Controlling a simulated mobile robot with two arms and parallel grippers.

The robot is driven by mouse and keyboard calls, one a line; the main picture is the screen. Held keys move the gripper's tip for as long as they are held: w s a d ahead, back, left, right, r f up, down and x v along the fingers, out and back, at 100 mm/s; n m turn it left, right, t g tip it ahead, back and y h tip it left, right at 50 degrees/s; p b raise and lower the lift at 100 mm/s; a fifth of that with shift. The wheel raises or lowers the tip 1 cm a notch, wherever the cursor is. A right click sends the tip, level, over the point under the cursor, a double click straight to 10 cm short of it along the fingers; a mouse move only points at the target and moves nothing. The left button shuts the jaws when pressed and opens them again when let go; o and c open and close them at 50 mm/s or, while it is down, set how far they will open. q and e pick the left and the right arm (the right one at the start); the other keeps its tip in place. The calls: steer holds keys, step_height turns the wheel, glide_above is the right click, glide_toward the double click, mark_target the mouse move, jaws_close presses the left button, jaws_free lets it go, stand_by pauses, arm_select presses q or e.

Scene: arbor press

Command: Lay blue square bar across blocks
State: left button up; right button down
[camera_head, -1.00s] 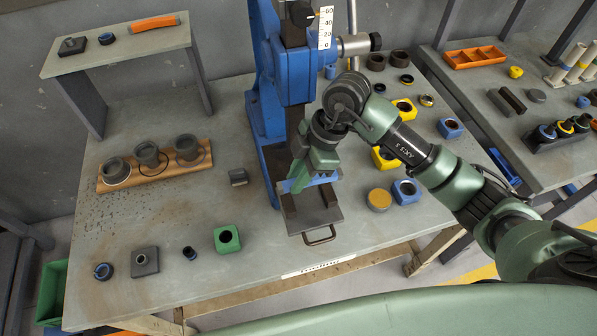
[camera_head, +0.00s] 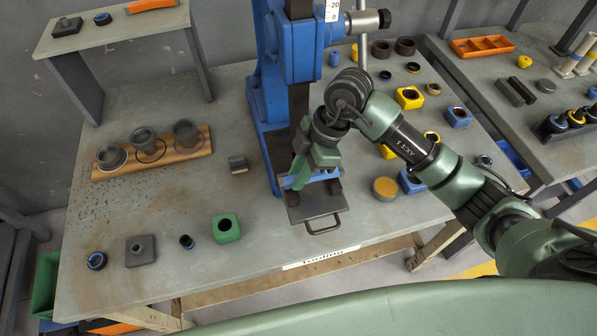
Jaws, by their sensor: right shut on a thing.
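My right gripper (camera_head: 305,178) reaches in from the right and hangs low in front of the blue arbor press (camera_head: 268,100). Dark blocks (camera_head: 292,197) show at the back of the plate, partly hidden by the gripper and bar. I cannot tell whether the bar touches the blocks. My left gripper is not in view.
A wooden rack (camera_head: 165,165) with several grey cups stands at the left. A small grey block (camera_head: 238,163) and a green block (camera_head: 226,228) lie left of the press. Yellow and blue blocks crowd the right side, with a tan disc (camera_head: 385,188) near my arm.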

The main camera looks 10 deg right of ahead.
steer(key=shift+f, duration=0.5)
stand_by(0.3)
steer(key=c, duration=1.2)
jaws_free()
